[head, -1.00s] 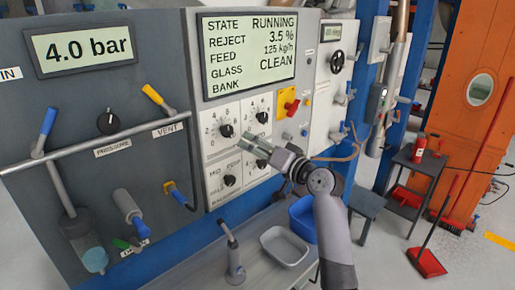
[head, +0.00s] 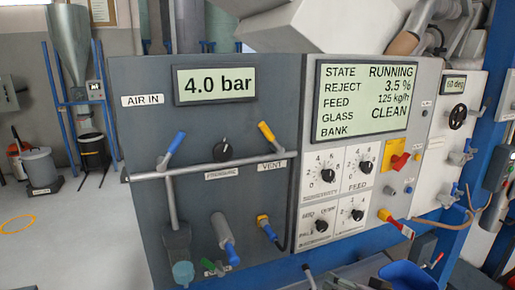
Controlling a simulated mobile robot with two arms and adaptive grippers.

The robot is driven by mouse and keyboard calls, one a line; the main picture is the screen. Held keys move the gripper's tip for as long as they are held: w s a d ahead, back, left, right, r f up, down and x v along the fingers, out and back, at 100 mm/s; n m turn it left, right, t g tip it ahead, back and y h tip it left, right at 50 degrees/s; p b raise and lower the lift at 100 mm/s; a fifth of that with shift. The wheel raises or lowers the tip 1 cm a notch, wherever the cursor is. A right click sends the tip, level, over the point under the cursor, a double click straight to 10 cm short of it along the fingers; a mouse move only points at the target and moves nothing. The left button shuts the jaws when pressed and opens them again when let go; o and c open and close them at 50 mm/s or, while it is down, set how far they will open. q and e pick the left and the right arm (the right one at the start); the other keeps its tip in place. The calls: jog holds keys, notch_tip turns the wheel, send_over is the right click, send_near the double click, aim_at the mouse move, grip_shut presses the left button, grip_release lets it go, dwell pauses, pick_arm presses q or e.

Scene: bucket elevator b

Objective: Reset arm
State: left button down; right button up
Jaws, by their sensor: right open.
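Neither of my grippers shows clearly in the head view now, and I cannot make out any part of my arms. The grey control panel (head: 150,215) fills the middle. Its pressure display (head: 215,85) reads 4.0 bar. The status screen (head: 366,100) reads RUNNING, reject 3.5 %, feed 125 kg/h, glass bank CLEAN. Several dials sit below it, among them the upper left dial (head: 327,176). A red switch on a yellow plate (head: 397,161) is to their right. A red-handled lever (head: 397,224) sticks out lower down.
A blue-handled valve (head: 172,150) and a yellow-handled valve (head: 267,133) stand by the panel's rail (head: 215,167). A blue bin (head: 408,275) shows at the bottom right. Open floor (head: 75,245) lies left of the panel, with a hopper (head: 70,45) behind.

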jog(key=s+f+n+g+h, duration=0.1)
jog(key=s+f+g, duration=0.3)
jog(key=s, duration=0.6)
jog(key=s+a+f+n+g+h, duration=0.1)
jog(key=s+f+h, duration=0.1)
jog(key=s+f, duration=0.65)
jog(key=s+f+n+g+h, duration=0.1)
jog(key=s+f+n+g, duration=0.15)
jog(key=s, duration=0.95)
notch_tip(320, 180, down, 27)
jog(key=g+b, duration=0.2)
jog(key=s+d+f+b, duration=0.2)
jog(key=s+f, duration=1.6)
jog(key=shift+d+f+g, duration=0.25)
jog(key=shift+f+g, duration=0.15)
jog(key=shift+g, duration=0.05)
jog(key=shift+m, duration=0.25)
dwell(1.1)
